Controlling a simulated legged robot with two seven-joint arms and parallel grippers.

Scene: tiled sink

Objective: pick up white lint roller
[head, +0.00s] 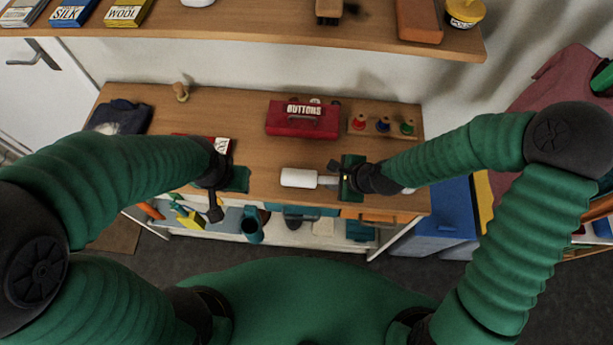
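The white lint roller (299,178) lies near the front of the wooden counter, its white cylinder to the left and its pale handle toward the right. My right gripper (349,179) is at the handle end, with green finger parts above and below the handle line. Whether its fingers touch or grip the handle is too small to tell. My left gripper (238,179) is over the counter to the left of the roller, apart from it. Its finger gap cannot be made out.
A red BUTTONS box (302,121) and a wooden rack of colored spools (383,124) stand behind the roller. Dark folded cloth (121,115) lies at the left. A shelf (270,28) overhangs the back. An open compartment with several items is below the counter front.

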